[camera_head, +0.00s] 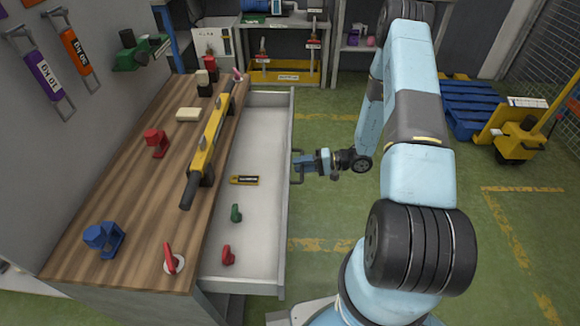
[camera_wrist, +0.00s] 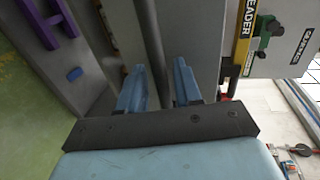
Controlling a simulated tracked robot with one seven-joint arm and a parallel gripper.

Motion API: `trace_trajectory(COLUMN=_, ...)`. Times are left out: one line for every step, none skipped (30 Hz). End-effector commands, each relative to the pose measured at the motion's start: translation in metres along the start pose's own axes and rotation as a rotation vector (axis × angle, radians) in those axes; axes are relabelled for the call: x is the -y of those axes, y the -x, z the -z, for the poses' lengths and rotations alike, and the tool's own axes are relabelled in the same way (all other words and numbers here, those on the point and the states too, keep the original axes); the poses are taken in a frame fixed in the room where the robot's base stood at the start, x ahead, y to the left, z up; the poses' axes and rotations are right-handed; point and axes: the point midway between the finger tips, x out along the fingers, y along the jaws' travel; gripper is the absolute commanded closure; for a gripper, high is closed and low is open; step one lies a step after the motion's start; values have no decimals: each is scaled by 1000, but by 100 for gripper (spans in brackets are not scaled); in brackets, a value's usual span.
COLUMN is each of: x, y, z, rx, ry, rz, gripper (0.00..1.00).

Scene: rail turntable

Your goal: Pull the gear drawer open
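The gear drawer (camera_head: 262,180) is a long pale tray pulled out from under the wooden workbench top, its inside showing. Its dark bar handle (camera_head: 297,179) is on the outer front panel. My gripper (camera_head: 303,163) is at this handle, outside the drawer. The exact contact is hard to see. A yellow and black item (camera_head: 244,180), a green piece (camera_head: 236,213) and a red piece (camera_head: 228,255) lie in the drawer.
The workbench top (camera_head: 110,215) carries a long yellow level-like tool (camera_head: 208,145), a blue clamp-like part (camera_head: 103,238) and red pieces. A yellow pallet truck (camera_head: 520,138) and blue pallet (camera_head: 470,105) stand at the right. Green floor (camera_head: 325,215) beside the drawer is clear.

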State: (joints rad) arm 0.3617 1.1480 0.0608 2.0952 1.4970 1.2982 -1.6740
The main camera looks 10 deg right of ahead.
Motion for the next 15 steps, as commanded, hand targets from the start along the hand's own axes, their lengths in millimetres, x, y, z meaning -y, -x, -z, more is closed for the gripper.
trace_trajectory(x=0, y=-1, z=-1, rx=2, ry=0, rz=1, gripper=66)
trace_trajectory(x=1, y=-1, z=-1, rx=3, ry=0, rz=1, gripper=66)
trace_trajectory(x=1, y=-2, z=-1, rx=4, ry=0, rz=2, gripper=66)
trace_trajectory(x=1, y=-2, z=-2, rx=5, ry=0, rz=2, gripper=66)
trace_trajectory(x=1, y=-2, z=-2, rx=5, ry=0, rz=2, gripper=66)
trace_trajectory(x=1, y=-2, z=-2, rx=5, ry=0, rz=2, gripper=66)
trace_trajectory(x=1, y=-1, z=-2, rx=5, ry=0, rz=3, gripper=66)
trace_trajectory(x=1, y=0, z=-2, rx=5, ry=-1, rz=3, gripper=66)
trace_trajectory(x=1, y=2, z=-2, rx=5, ry=-1, rz=3, gripper=66)
trace_trajectory(x=1, y=4, z=-2, rx=5, ry=0, rz=3, gripper=66)
trace_trajectory(x=1, y=7, z=-2, rx=5, ry=0, rz=3, gripper=66)
trace_trajectory(x=1, y=11, z=-1, rx=4, ry=-1, rz=3, gripper=66)
trace_trajectory(x=1, y=16, z=-1, rx=3, ry=-1, rz=3, gripper=66)
trace_trajectory(x=1, y=20, z=-1, rx=3, ry=-1, rz=2, gripper=66)
trace_trajectory(x=1, y=27, z=-1, rx=3, ry=-1, rz=2, gripper=66)
